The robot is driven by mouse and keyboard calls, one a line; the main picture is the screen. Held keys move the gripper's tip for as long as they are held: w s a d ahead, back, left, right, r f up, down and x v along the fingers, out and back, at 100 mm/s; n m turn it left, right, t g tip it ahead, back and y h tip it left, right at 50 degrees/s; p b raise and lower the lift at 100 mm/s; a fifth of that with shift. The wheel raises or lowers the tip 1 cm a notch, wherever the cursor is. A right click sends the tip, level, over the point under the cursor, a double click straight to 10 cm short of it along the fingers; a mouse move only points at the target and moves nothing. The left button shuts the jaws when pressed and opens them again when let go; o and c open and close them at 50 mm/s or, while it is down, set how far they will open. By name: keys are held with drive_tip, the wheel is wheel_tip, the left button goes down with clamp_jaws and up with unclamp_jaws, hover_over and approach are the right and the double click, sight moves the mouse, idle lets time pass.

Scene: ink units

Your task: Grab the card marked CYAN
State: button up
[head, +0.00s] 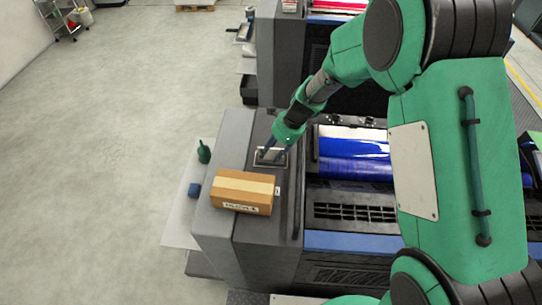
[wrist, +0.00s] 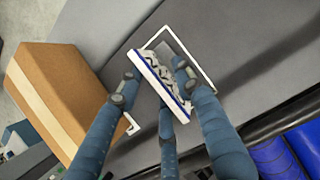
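A thin white card or plate (wrist: 158,76) with a blue edge and dark marks on its face shows in the wrist view; I cannot read its marks. It lies tilted across a white-rimmed rectangular frame (wrist: 207,76) on the grey machine top. My gripper (wrist: 157,82) has its blue-grey fingers around the card, one at its left, one over its right edge and one at its lower end. Whether they press on it is unclear. In the head view my gripper (head: 268,152) reaches down to the frame (head: 258,161), and the card is mostly hidden there.
A taped cardboard box (head: 243,192) with a label stands on the machine top, close to my gripper; it also shows in the wrist view (wrist: 65,88). Blue rollers (head: 355,155) lie to the right. A green bottle (head: 204,151) stands left. The floor at left is open.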

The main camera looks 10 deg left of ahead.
clamp_jaws()
drive_tip(key=shift+r, duration=0.2)
idle(0.3)
wheel_tip(320, 180, up, 10)
drive_tip(key=shift+f+p, duration=0.15)
drive_tip(key=shift+p, duration=0.15)
idle(0.7)
